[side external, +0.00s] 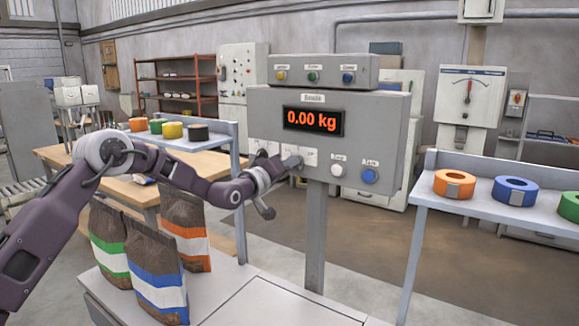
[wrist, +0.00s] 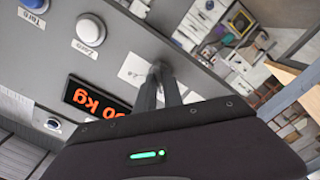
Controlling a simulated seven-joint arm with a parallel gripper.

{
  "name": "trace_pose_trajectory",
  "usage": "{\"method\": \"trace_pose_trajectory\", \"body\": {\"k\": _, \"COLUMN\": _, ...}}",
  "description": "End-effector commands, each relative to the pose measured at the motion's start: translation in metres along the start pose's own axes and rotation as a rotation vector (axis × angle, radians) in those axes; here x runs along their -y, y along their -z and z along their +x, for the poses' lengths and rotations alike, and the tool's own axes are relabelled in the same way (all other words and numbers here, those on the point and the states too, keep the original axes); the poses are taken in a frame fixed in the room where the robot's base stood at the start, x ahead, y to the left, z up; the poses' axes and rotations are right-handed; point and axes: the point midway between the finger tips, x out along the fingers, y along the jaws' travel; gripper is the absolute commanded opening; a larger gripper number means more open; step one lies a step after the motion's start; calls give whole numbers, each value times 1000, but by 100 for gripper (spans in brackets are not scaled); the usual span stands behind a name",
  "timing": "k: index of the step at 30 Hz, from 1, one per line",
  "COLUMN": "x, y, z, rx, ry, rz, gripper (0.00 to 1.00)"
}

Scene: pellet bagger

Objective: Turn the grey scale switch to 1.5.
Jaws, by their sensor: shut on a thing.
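The grey scale panel (side external: 258,112) shows 0.00 kg on its orange display (side external: 313,121). My gripper (side external: 291,161) reaches the panel's lower left, below the display, and is shut on the grey scale switch. In the wrist view my two fingers (wrist: 161,80) close together at the switch's pale label plate (wrist: 133,70). The fingers hide nearly all of the switch, and I cannot read which mark it points to. A white button (side external: 338,170) and a blue button (side external: 369,176) sit to its right in the side view.
A smaller box (side external: 323,71) with several coloured buttons sits on top of the panel. Filled bags (side external: 157,283) stand on the bench below my arm. Tape rolls lie on the right shelf (side external: 440,200) and on the left shelf. The space in front of the white and blue buttons is clear.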

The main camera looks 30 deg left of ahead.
Motion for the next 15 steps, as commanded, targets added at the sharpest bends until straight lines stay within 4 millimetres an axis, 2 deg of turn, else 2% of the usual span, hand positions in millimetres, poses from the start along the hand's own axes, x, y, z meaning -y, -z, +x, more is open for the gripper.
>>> {"method": "trace_pose_trajectory", "body": {"k": 15, "x": -2, "y": 0, "z": 0, "rx": -1, "ry": -2, "rz": 416, "gripper": 0}}
